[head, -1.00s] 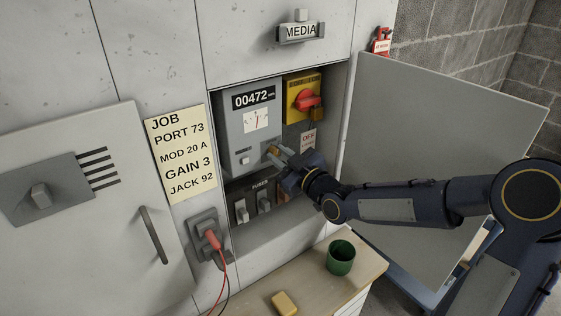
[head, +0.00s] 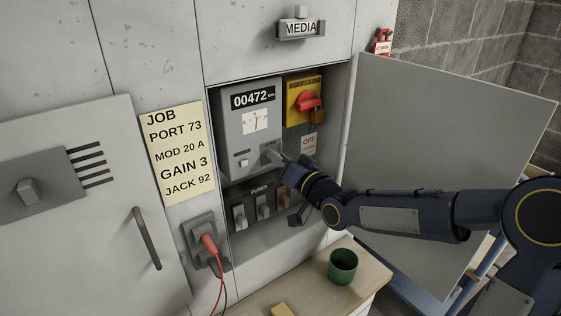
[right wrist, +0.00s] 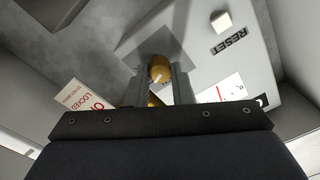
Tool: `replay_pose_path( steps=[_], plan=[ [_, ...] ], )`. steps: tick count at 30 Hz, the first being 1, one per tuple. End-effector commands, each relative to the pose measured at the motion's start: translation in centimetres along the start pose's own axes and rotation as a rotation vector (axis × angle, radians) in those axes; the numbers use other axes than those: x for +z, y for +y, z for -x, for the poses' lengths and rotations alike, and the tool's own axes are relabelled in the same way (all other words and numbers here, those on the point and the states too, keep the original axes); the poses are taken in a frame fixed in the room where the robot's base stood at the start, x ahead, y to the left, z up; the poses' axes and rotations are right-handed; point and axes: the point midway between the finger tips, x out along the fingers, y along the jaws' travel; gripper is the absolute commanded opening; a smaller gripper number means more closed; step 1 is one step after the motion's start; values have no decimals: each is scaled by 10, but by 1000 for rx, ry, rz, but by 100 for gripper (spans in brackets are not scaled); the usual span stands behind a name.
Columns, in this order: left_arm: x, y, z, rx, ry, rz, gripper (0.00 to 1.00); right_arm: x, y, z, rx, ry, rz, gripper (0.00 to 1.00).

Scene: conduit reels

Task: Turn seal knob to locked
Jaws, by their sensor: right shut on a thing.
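The seal knob (right wrist: 160,73) is a small brass knob with a pale mark on it, on a square grey plate at the lower right of the grey meter box (head: 236,128). In the right wrist view it sits between the two fingers of my right gripper (right wrist: 158,88), which is shut on it. In the head view my right gripper (head: 273,156) covers the knob. I cannot read any lock marking at the knob. My left gripper is not in view.
A yellow switch with a red handle (head: 308,101) and a padlock sits right of the meter. Fuses (head: 263,206) are below. The open cabinet door (head: 440,150) stands right, behind my arm. A green cup (head: 342,266) stands on the counter (head: 300,294).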

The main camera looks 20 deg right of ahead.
Motion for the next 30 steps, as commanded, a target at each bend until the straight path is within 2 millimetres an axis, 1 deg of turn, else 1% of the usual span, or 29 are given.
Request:
replay_pose_path(
  steps=[6, 13, 21, 30],
  plan=[
    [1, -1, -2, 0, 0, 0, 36, 0, 0, 0, 4, 5, -164, 0],
    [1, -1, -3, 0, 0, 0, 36, 0, 1, 0, 7, 8, -280, 0],
    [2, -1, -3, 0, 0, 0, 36, 0, 0, 0, 9, 10, -338, 0],
    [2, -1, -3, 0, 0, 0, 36, 0, 0, 0, 9, 10, -345, 0]
  ],
)
